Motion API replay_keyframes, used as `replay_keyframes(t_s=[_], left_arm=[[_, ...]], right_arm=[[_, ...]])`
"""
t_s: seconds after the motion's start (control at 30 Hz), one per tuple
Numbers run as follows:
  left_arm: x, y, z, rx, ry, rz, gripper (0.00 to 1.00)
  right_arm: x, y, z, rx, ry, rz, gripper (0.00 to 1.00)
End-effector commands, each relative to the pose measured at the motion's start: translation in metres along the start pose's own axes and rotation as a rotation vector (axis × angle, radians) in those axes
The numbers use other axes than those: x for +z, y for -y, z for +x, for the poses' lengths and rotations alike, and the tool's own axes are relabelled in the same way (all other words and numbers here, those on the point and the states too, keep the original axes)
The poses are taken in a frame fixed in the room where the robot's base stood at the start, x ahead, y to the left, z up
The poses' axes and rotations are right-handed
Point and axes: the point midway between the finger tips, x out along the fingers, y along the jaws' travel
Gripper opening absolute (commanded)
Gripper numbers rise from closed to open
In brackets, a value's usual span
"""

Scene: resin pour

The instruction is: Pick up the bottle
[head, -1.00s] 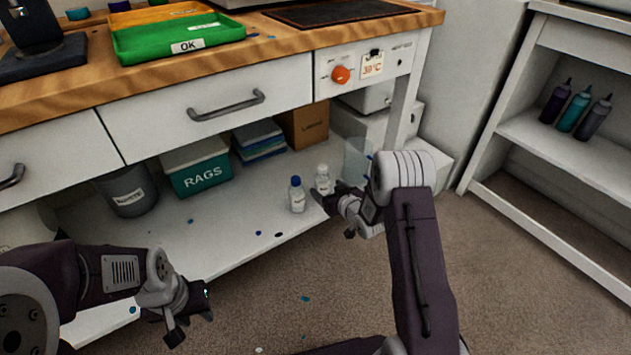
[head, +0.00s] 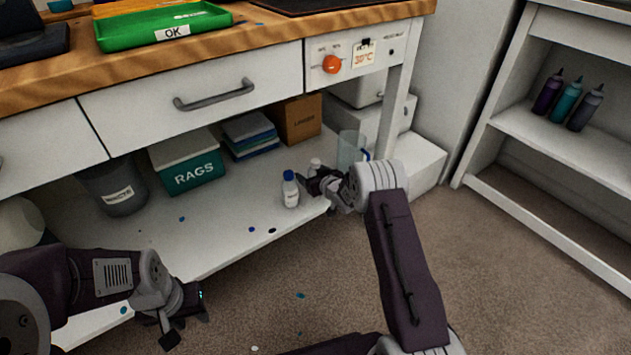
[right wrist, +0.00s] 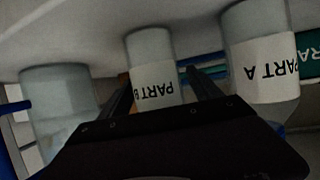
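Two small labelled bottles stand on the white lower shelf under the bench. The PART A bottle (head: 290,190) has a blue cap; it also shows in the right wrist view (right wrist: 262,65). The PART B bottle (head: 315,166) is mostly hidden behind my right gripper (head: 318,184) in the head view. In the right wrist view, upside down, the PART B bottle (right wrist: 153,75) appears between the two spread fingers, with no clear grip on it. My left gripper (head: 188,325) is low at the left, its fingers apart and empty, away from the bottles.
A clear jug with a blue handle (head: 350,150) stands just right of the PART B bottle. A RAGS box (head: 190,172), waste bin (head: 115,190) and cardboard box (head: 300,120) stand behind. The bench drawer (head: 200,95) overhangs the shelf. The shelf front is mostly clear.

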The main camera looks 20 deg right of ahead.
Motion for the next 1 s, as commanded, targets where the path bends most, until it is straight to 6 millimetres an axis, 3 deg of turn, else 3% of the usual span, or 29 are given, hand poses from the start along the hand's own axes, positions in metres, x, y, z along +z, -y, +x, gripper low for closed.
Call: replay_keyframes(t_s=[0.03, 0.27, 0.57, 1.0], left_arm=[[0.0, 0.0, 0.0, 0.0, 0.0, 0.0, 0.36], [0.0, 0.0, 0.0, 0.0, 0.0, 0.0, 0.36], [-0.001, 0.0, -0.006, 0.0, 0.0, 0.0, 0.36], [-0.007, -0.001, -0.069, 0.0, 0.0, 0.0, 0.36]], right_arm=[[0.0, 0.0, 0.0, 0.0, 0.0, 0.0, 0.62], [0.0, 0.0, 0.0, 0.0, 0.0, 0.0, 0.0], [-0.008, 0.0, -0.003, 0.0, -0.002, -0.001, 0.0], [-0.093, -0.001, -0.038, 0.0, -0.002, -0.001, 0.0]])
